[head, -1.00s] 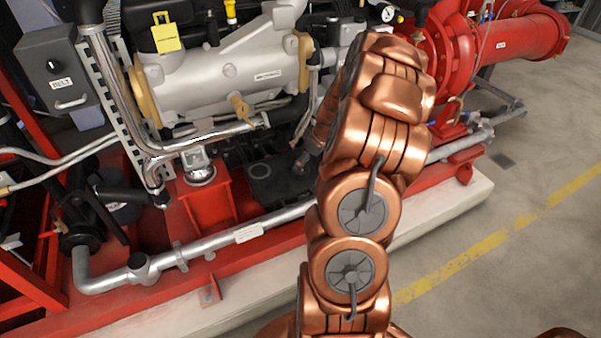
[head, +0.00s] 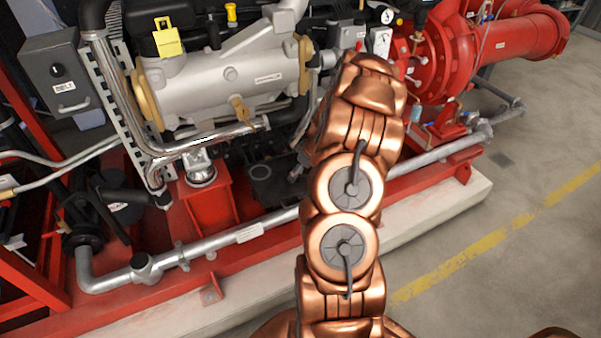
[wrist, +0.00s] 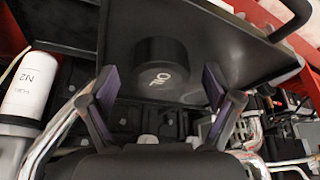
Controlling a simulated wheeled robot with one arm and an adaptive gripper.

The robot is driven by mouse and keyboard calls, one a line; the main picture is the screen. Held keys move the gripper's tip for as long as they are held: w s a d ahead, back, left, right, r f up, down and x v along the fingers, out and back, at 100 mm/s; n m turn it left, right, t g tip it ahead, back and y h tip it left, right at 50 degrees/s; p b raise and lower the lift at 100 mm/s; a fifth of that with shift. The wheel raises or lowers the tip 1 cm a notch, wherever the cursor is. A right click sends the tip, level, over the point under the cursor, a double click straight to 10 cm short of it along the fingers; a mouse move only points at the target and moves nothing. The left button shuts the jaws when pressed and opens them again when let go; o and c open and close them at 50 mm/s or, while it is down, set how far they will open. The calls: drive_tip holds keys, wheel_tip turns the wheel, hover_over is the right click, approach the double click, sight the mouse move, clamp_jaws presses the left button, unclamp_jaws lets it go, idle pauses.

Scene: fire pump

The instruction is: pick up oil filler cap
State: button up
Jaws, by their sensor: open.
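The oil filler cap (wrist: 160,62) is a round black cap with white lettering that reads upside down as OIL. It sits on a dark, flat surface in the upper middle of the wrist view. My gripper (wrist: 161,82) is open, with one dark finger to the left and one to the right below the cap. The fingertips lie close to the cap's lower edge in the picture, and I cannot tell whether they touch it. Nothing is held between them. In the head view my copper arm covers the area, and I cannot make out the cap there.
A white fuel filter (wrist: 30,85) stands left of the gripper in the wrist view. A black bar (wrist: 290,20) is at upper right. Open floor (head: 480,285) lies right.

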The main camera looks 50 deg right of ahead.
drive_tip(key=c, duration=1.4)
drive_tip(key=shift+o, duration=0.2)
drive_tip(key=shift+r, duration=0.1)
